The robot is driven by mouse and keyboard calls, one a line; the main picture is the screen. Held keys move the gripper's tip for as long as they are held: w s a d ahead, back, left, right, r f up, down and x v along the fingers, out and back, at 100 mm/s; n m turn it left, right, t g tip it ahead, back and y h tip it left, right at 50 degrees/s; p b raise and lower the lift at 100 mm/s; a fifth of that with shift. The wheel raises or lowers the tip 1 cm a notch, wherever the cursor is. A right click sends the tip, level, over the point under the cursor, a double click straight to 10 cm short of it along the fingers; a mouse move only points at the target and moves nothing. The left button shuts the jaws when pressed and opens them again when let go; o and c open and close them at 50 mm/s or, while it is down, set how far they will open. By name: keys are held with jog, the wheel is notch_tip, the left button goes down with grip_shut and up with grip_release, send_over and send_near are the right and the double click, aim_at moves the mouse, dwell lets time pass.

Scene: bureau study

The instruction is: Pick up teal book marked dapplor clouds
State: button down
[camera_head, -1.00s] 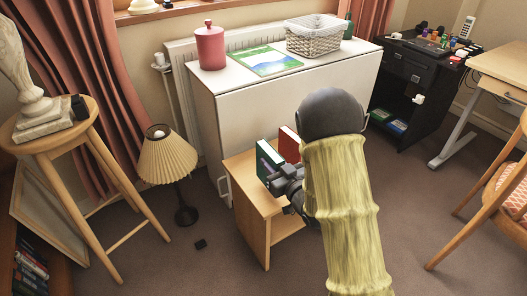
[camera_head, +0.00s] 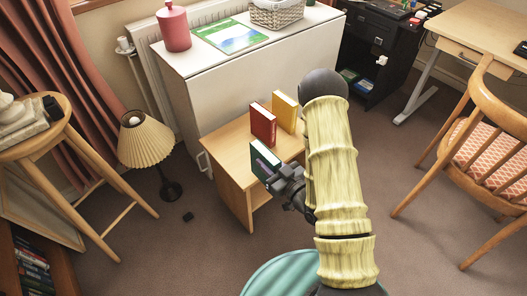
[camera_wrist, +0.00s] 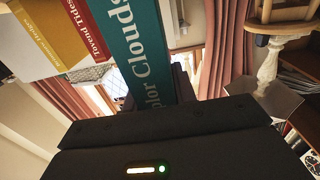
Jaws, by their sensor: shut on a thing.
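The teal book (camera_head: 264,161) is upright at the front left edge of the small wooden side table (camera_head: 228,150). Its spine reads "…plor Clouds" in the wrist view (camera_wrist: 140,45). My gripper (camera_head: 272,176) is shut on the teal book from the front. In the wrist view the dark gripper body covers the lower part of the spine. I cannot tell whether the book touches the table.
A red book (camera_head: 263,126) and a yellow book (camera_head: 285,111) stand on the side table behind the teal one. A white cabinet (camera_head: 262,70) stands behind the table. A pleated lamp (camera_head: 146,145) is at left, a wooden chair (camera_head: 485,150) at right.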

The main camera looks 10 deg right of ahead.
jog(key=shift+s+d+r+p, duration=0.15)
jog(key=shift+s+d+p, duration=0.15)
jog(key=shift+s, duration=0.2)
dwell(0.4)
